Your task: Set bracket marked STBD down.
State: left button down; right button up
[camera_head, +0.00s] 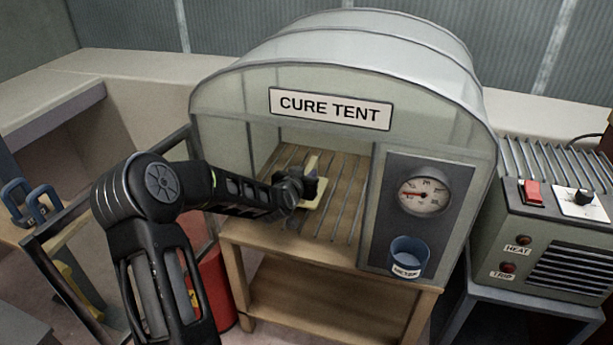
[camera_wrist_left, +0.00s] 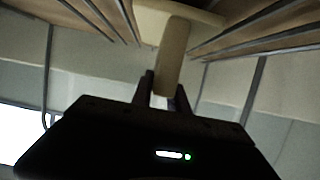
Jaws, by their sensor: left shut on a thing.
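My left gripper (camera_head: 308,186) reaches through the opening of the cure tent (camera_head: 222,92) and is shut on a cream bracket (camera_head: 314,199). In the left wrist view the gripper (camera_wrist_left: 165,92) pinches the bracket's upright web (camera_wrist_left: 173,58), and its flat plate (camera_wrist_left: 170,18) lies beyond. The bracket is at the slatted rack (camera_head: 345,205) inside the tent; I cannot tell whether it touches the bars. No STBD mark is readable on it. My right gripper is not in view.
A dial gauge (camera_head: 423,195) and a blue cup (camera_head: 408,254) are on the tent's right front panel. A heater unit (camera_head: 550,235) stands at the right. A red cylinder (camera_head: 213,288) stands below left, and blue clamps (camera_head: 32,203) sit at far left. Bare rack shows right of the bracket.

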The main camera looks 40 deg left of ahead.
pick_arm(q)
jog(key=shift+r, duration=0.1)
jog(key=c, duration=1.3)
grip_release()
jog(key=shift+s+r, duration=0.1)
jog(key=p+v, duration=0.2)
jog(key=v, duration=0.9)
jog(key=shift+s+d, duration=0.15)
jog(key=shift+s, duration=0.2)
